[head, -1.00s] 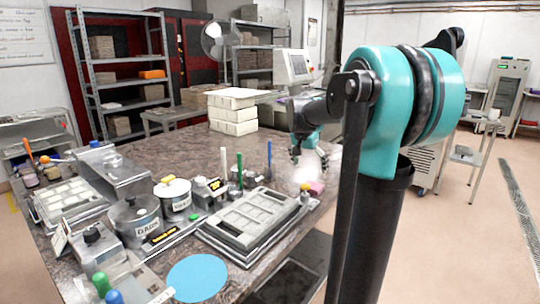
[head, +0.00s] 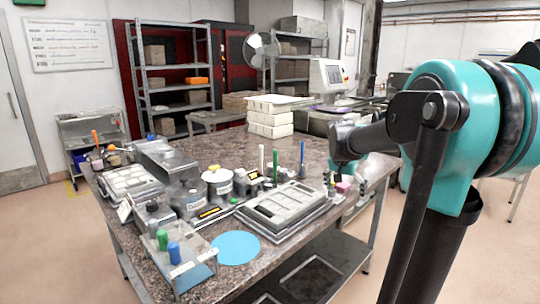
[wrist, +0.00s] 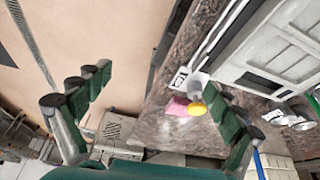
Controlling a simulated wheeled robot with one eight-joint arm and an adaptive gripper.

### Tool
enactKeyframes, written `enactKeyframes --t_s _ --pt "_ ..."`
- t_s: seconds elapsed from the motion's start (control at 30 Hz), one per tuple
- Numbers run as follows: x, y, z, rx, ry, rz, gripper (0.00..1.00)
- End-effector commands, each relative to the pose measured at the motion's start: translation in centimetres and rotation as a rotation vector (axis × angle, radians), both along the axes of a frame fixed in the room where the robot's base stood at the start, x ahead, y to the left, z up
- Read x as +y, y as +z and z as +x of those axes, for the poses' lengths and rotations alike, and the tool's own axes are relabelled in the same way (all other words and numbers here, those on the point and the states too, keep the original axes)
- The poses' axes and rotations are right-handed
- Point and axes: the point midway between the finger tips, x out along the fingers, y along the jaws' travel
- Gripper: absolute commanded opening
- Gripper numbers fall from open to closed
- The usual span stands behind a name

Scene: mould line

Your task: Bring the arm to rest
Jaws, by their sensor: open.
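My arm reaches from the right side of the head view over the table's right end. My gripper (head: 331,182) looks small there and partly hidden by my wrist, beside the pink block (head: 343,187). In the wrist view my gripper (wrist: 157,80) has its two green-padded fingers wide apart with nothing between them. The pink block (wrist: 178,107) and a yellow-topped piece (wrist: 196,109) show near the right finger, on the table; I cannot tell how far below it they are.
The stone-topped table (head: 300,240) carries a grey mould tray (head: 284,208), a blue disc (head: 236,247), labelled pots (head: 187,200), upright rods (head: 302,152) and stacked white blocks (head: 270,117). Open floor (wrist: 60,30) lies beside the table edge in the wrist view.

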Motion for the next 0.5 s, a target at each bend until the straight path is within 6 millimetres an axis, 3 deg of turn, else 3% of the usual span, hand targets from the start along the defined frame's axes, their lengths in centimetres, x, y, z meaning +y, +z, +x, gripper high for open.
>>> enactKeyframes --t_s 0.27,0.37,0.5 --pt "2.1 -5.0 -6.0 0.014 0.177 0.01 0.93" --pt "3.1 -7.6 -9.3 0.017 0.267 0.014 0.93" --pt "4.8 -12.3 -15.4 0.017 0.429 0.016 0.93"
